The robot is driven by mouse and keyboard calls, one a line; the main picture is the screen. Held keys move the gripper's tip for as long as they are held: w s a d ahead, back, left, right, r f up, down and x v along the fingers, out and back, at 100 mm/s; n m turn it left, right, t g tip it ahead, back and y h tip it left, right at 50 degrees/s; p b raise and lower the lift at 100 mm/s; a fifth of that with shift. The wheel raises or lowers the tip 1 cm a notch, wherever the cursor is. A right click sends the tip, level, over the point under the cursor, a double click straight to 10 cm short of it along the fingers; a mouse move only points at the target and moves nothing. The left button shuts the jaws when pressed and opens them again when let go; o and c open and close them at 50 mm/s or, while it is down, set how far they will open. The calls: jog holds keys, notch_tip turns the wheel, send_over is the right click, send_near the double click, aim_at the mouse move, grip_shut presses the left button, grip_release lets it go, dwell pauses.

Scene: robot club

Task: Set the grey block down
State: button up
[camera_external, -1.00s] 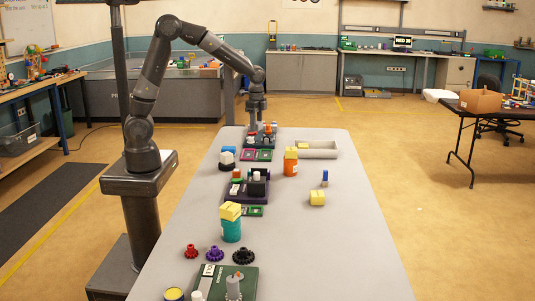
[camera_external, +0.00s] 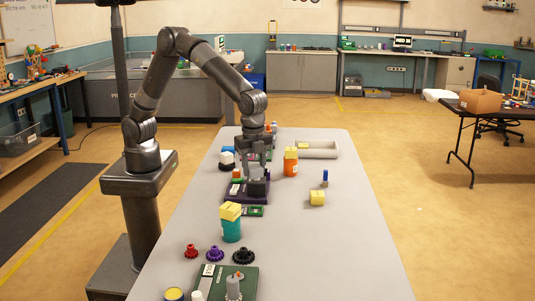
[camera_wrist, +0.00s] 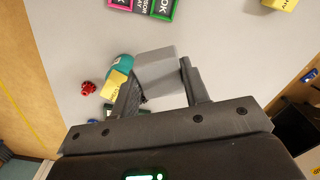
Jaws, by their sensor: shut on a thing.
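My gripper (camera_external: 257,168) is shut on a grey block (camera_wrist: 158,72). In the wrist view the block sits between the two fingers (camera_wrist: 160,95), its upper part sticking out past them.
An orange jar (camera_external: 290,167) with a yellow block on top stands right of the gripper. A teal jar (camera_external: 231,231) with a yellow block stands nearer. A loose yellow block (camera_external: 317,198) and a blue peg (camera_external: 325,178) lie right. The table's right side is mostly clear.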

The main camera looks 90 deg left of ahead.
jog(key=s+d+m, duration=0.6)
jog(key=s+d, duration=2.3)
jog(key=d, duration=0.3)
send_over(182, 280)
notch_tip(182, 280, down, 12)
jog(key=shift+s+f, duration=0.1)
jog(key=shift+f, duration=2.1)
jog(key=shift+f, duration=0.15)
jog(key=o, duration=1)
jog(key=shift+o, duration=0.2)
